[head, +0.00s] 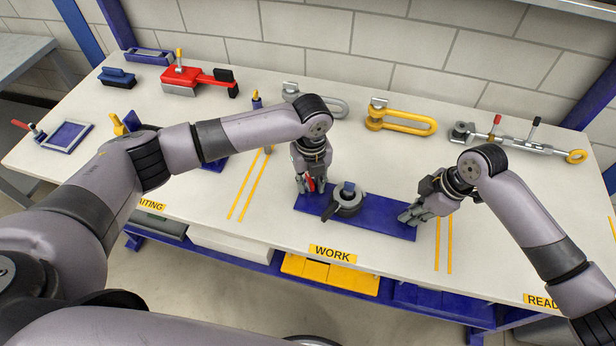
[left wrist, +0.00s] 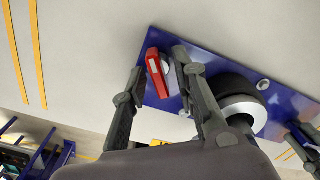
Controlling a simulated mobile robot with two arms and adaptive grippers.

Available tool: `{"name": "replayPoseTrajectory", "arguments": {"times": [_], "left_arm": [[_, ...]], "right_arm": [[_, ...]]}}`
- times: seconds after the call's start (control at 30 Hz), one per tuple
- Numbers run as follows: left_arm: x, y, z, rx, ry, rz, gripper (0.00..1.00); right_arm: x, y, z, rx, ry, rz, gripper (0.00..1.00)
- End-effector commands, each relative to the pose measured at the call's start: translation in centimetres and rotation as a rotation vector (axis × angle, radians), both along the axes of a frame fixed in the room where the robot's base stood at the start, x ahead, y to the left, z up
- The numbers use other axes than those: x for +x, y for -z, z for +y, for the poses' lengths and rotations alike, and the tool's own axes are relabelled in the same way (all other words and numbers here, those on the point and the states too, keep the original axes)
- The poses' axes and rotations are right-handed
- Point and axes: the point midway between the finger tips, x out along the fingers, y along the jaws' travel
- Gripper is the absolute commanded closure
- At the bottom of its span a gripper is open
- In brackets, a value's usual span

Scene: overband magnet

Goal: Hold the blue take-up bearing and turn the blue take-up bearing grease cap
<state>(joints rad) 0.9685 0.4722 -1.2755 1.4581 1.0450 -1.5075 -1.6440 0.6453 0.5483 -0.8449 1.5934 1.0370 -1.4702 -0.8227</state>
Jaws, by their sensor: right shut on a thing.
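The blue take-up bearing (head: 375,222) lies on the work area of the bench, a long blue plate with a dark and silver round housing on top. It also fills the left wrist view (left wrist: 290,103). A red piece (left wrist: 155,72), apparently the grease cap, stands at its left end beside a pale round part. My left gripper (head: 310,187) is over that end. In the left wrist view its fingers (left wrist: 158,65) are open on either side of the red piece, with gaps visible. My right gripper (head: 410,214) is shut on the plate's right end.
A red tool (head: 195,80), a grey shackle (head: 325,103), a yellow shackle (head: 400,120) and a turnbuckle-like tool (head: 520,143) lie along the back. A blue tray (head: 68,136) is at the left. Bench surface in front of the bearing is clear.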

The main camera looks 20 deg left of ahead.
Motion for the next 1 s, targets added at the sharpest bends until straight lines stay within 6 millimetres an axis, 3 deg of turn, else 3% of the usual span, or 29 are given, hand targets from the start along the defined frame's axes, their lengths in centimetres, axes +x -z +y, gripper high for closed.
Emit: {"name": "replayPoseTrajectory", "arguments": {"times": [0.33, 0.47, 0.8, 1.0], "left_arm": [[0.0, -0.1, 0.0, 0.0, -0.001, 0.0, 0.67], [0.1, -1.1, -0.1, -0.003, 0.0, -0.002, 0.67], [0.1, -8.0, 0.0, -0.001, -0.001, -0.003, 0.67], [0.1, -11.0, 0.0, 0.0, -0.001, -0.001, 0.67]], "right_arm": [[0.0, 0.0, 0.0, -0.001, 0.0, 0.0, 1.0], [0.0, 0.0, 0.0, -0.001, 0.0, 0.0, 1.0], [0.0, 0.0, 0.0, -0.001, 0.0, 0.0, 1.0], [0.0, 0.0, 0.0, -0.001, 0.0, 0.0, 1.0]]}}
